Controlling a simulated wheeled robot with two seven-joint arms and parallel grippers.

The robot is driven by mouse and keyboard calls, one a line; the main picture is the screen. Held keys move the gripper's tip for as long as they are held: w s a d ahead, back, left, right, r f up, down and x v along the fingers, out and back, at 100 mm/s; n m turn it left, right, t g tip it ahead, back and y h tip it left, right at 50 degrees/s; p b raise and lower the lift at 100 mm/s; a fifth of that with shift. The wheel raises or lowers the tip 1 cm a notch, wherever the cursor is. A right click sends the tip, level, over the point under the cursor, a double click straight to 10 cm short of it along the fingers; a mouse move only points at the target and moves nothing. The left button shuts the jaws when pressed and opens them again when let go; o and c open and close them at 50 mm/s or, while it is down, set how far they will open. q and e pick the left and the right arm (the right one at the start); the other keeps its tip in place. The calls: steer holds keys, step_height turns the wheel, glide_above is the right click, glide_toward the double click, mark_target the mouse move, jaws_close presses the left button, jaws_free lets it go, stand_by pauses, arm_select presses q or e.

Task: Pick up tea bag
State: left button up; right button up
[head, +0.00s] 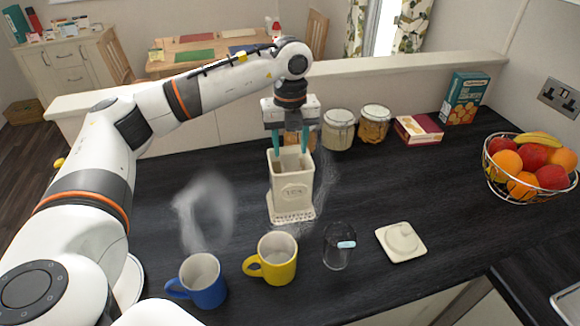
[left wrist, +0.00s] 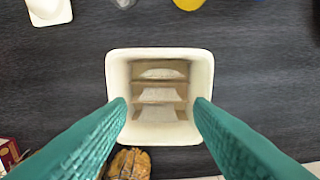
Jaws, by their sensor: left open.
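The tea canister (head: 291,195) is a cream square container with lettering on its front, standing upright and open on the dark counter. In the left wrist view I look down into the canister (left wrist: 160,54), where several pale tea bags (left wrist: 160,96) sit one behind another between brownish bars. My left gripper (head: 291,155) points straight down at the canister's mouth, its teal fingers open. In the left wrist view the fingertips of my left gripper (left wrist: 160,108) are on either side of the opening, with nothing between them. Whether they touch the rim cannot be told. My right gripper is not in view.
A blue mug (head: 203,283), a yellow mug (head: 277,260), a clear glass (head: 338,247) and a cream lid (head: 401,241) stand in front. Jars (head: 338,130), boxes (head: 419,129) and a fruit basket (head: 527,185) are behind and right. The counter's right middle is clear.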

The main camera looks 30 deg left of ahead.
mark_target(290, 161)
arm_select(q)
step_height(290, 161, down, 5)
steer(key=shift+w+a+r+p, duration=0.1)
steer(key=shift+p, duration=1.05)
steer(key=shift+f, duration=0.45)
steer(key=shift+c, duration=0.6)
steer(key=c, duration=0.5)
